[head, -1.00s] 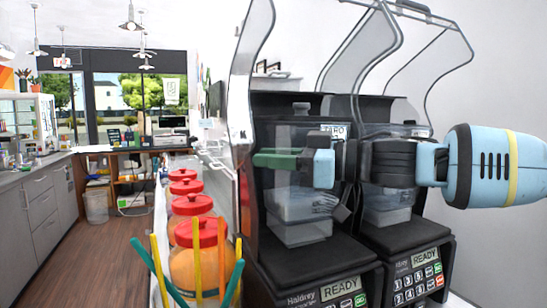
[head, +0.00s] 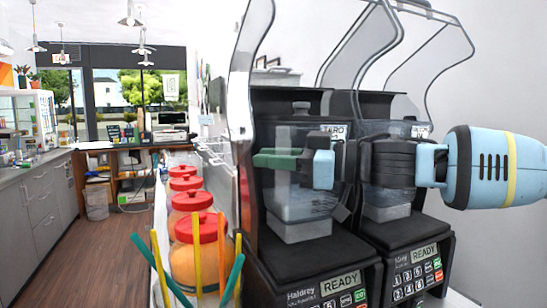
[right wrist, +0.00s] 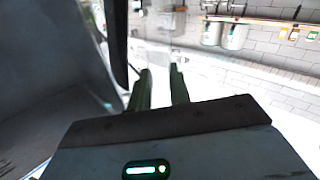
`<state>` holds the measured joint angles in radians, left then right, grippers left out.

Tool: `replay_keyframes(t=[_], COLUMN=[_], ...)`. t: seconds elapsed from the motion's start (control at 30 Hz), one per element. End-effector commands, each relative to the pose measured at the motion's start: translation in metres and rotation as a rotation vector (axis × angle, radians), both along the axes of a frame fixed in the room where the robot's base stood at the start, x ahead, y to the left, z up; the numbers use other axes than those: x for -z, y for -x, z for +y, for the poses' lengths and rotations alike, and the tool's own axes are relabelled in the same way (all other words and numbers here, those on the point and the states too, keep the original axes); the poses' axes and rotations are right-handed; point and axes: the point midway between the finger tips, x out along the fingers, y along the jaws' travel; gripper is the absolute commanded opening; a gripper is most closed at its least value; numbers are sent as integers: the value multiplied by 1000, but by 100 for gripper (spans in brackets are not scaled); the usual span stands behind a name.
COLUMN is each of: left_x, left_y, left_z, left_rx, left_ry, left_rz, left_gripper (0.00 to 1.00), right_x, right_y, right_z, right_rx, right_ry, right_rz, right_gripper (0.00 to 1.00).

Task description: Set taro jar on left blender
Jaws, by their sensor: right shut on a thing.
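The taro jar (head: 290,203), a clear jar with a "TARO" label (head: 333,131) near its top, is upright at the left blender (head: 258,232) in the head view. Its bottom is at the blender's black platform; I cannot tell whether it touches fully. My right gripper (head: 278,159) reaches in from the right, its green fingers shut at the jar's upper part. The exact grip is hidden. In the right wrist view the two dark green fingers (right wrist: 160,90) are slightly apart, and what lies between them is unclear. My left gripper is not in view.
A second blender (head: 420,245) with a clear jar (head: 385,200) stands right beside it, behind my right arm. Clear curved covers (head: 255,50) rise above both blenders. Several red-lidded jars (head: 198,235) and colored straws (head: 195,255) stand close on the left.

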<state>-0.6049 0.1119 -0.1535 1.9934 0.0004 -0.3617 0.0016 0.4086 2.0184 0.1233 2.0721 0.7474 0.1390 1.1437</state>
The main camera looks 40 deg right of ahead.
Motion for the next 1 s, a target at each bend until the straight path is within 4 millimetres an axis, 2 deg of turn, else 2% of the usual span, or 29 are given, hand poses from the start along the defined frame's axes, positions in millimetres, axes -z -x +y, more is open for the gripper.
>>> replay_keyframes(t=[0.03, 0.17, 1.0], left_x=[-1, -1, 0], left_y=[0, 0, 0], left_z=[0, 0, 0], left_rx=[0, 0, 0], left_ry=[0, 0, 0], left_rz=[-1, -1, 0], left_gripper=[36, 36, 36], right_x=[-6, -6, 1], right_y=[1, 1, 1], right_z=[0, 0, 0], right_rx=[-1, -1, 0], right_ry=[7, 7, 4], right_rz=[-15, -15, -11], right_gripper=[0, 0, 0])
